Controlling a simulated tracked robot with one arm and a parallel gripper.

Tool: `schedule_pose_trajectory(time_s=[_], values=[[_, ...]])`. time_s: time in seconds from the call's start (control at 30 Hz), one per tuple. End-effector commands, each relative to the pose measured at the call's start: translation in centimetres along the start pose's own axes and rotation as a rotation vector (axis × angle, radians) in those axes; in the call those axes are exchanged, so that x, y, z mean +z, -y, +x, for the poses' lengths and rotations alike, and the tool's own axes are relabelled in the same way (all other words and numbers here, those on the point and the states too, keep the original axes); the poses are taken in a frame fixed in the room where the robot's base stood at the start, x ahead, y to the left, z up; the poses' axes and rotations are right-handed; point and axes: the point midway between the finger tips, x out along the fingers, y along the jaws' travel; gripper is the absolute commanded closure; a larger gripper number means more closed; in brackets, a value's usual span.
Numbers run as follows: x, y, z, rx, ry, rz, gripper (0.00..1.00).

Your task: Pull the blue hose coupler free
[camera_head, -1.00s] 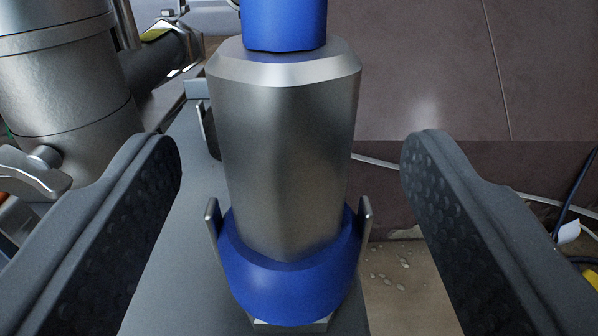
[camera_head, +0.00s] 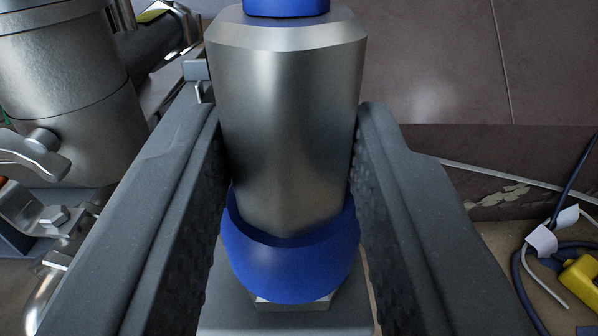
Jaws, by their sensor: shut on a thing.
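The hose coupler stands upright in the middle of the view. It has a faceted grey metal body (camera_head: 288,120), a blue piece (camera_head: 286,7) at its top, cut off by the picture edge, and a blue collar (camera_head: 290,258) around its lower end. Below the collar a metal nut (camera_head: 293,303) shows on a grey base plate (camera_head: 285,322). My gripper (camera_head: 289,140) is shut on the coupler, with one dark, studded finger against each side of the metal body. The fingers hide the collar's sides and the small metal tabs there.
A large grey metal pipe fitting (camera_head: 65,95) with a lever (camera_head: 35,155) stands close on the left. A brown tiled wall (camera_head: 450,65) is behind. At the right lie a dark cable (camera_head: 530,290) with white tags and a yellow object (camera_head: 583,278).

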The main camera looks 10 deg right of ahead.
Motion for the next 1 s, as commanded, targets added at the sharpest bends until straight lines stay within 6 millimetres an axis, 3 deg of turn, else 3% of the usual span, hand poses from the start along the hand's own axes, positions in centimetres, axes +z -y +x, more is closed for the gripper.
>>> schedule_pose_trajectory(time_s=[0.37, 1.0], values=[[-0.9, 0.0, 0.3, -0.001, -0.010, -0.003, 0.98], [-4.7, 0.0, 0.2, -0.001, -0.010, -0.004, 0.98]])
